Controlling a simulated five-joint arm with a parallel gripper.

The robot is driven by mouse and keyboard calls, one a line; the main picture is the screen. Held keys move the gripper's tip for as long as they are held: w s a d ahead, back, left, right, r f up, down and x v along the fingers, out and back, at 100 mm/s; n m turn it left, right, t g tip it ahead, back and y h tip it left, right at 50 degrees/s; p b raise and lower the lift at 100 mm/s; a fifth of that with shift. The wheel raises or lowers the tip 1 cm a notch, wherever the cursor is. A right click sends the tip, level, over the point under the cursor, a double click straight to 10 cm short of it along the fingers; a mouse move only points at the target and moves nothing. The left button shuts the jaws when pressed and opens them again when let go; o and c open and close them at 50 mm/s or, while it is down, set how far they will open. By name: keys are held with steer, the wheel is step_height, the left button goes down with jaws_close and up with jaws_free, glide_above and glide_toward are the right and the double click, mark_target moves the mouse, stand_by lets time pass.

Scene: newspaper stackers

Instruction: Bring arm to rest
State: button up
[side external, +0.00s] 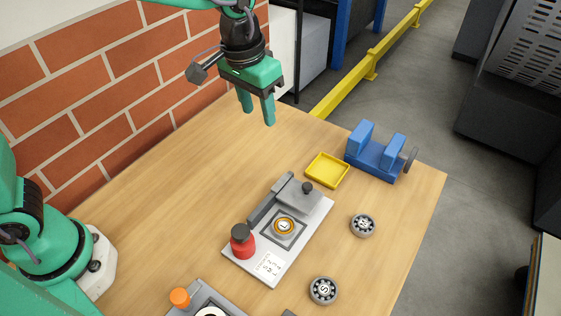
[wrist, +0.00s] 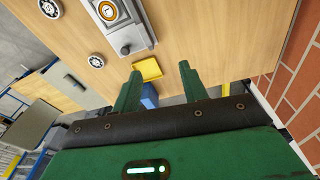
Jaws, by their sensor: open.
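My gripper (side external: 257,109) is green and hangs above the far left part of the wooden table (side external: 190,165), with its fingers apart and nothing between them. In the wrist view my gripper (wrist: 158,88) shows its two green fingers spread. No object touches the fingers. My arm reaches in from the top of the side external view, and its green base stands at the left.
Nearby are a yellow tray (side external: 327,170), a blue vise (side external: 376,154) and two bearings (side external: 363,225), (side external: 323,290). A brick wall (side external: 95,80) borders the table's left side.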

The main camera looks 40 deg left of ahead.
steer(key=s+a+r+n+t, duration=0.1)
steer(key=s+a+r+t, duration=0.2)
steer(key=s+a, duration=1.3)
steer(key=shift+s+a+r+n+t+y, duration=0.15)
steer(key=shift+s+a+n+t+y, duration=0.35)
steer(key=shift+a, duration=0.75)
